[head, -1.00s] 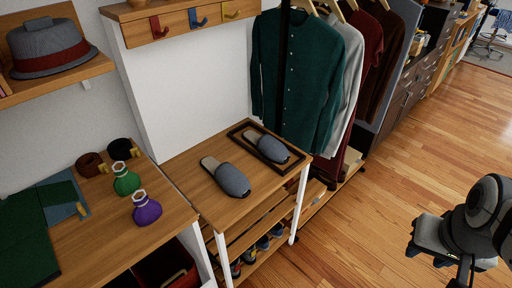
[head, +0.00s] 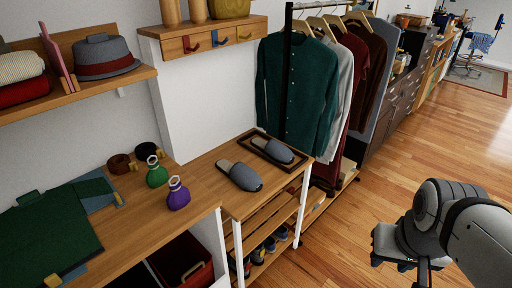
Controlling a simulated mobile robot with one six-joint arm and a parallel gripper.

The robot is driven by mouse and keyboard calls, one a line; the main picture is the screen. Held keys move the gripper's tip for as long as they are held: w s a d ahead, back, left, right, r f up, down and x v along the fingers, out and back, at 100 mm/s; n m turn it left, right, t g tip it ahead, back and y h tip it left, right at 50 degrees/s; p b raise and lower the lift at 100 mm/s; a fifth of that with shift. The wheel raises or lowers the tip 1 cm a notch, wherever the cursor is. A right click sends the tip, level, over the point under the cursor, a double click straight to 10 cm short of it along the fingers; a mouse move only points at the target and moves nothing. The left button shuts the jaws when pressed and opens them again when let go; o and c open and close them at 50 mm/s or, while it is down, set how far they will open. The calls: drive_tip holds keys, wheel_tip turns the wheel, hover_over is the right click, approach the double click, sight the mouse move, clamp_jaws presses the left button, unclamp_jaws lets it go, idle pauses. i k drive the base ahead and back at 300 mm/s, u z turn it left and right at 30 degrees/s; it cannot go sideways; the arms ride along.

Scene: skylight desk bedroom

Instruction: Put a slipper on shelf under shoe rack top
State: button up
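Two grey slippers are on the wooden top of the shoe rack (head: 216,201). One slipper (head: 245,178) lies on the bare top. Under the top are slatted shelves (head: 279,214); the upper one looks empty in the part that shows, and several shoes (head: 270,244) stand on a lower one. My gripper (head: 400,268) is at the lower right, over the floor and apart from the rack. Its fingers are partly hidden and cut off, so its opening does not show.
A red bin (head: 183,262) stands below. Hanging clothes (head: 298,95) are behind the rack. The wooden floor to the right is clear.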

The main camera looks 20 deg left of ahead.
sight(244, 220)
drive_tip(key=u, duration=1.3)
drive_tip(key=i, duration=0.95)
